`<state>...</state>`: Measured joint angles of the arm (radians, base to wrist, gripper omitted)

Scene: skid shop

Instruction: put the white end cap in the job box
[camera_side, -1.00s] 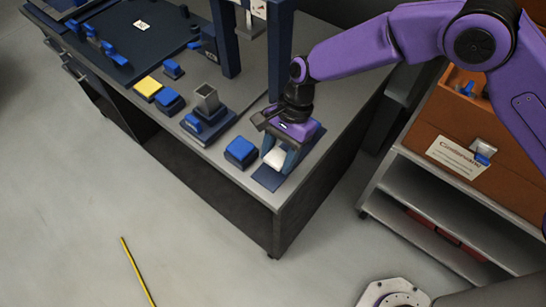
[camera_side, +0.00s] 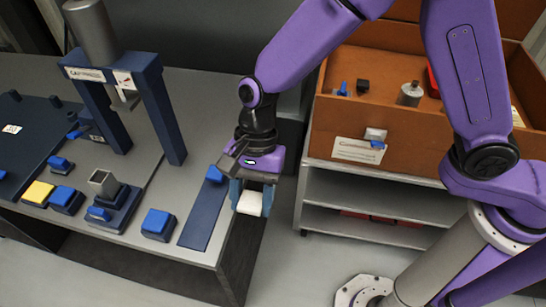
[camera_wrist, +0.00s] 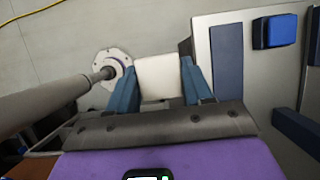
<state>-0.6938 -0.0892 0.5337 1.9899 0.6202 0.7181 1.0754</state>
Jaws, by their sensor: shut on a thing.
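My gripper (camera_side: 251,198) is shut on the white end cap (camera_side: 250,203), which sits between its two blue fingers. In the side view it is held at the table's right edge, beside the dark blue strip. In the wrist view the end cap (camera_wrist: 159,79) shows between the fingers, over the floor. The job box is a brown open box (camera_side: 325,128) on a grey shelf cart at the right. Inside it I see a grey cylinder (camera_side: 410,94), a small black block, a blue piece and a red thing. My arm hides part of the box.
The grey table (camera_side: 190,235) holds a dark blue strip (camera_side: 204,215), a blue block (camera_side: 159,224), a square tube in a blue holder (camera_side: 104,184), a yellow block (camera_side: 38,193) and a blue press frame (camera_side: 170,110). A gap separates table and cart.

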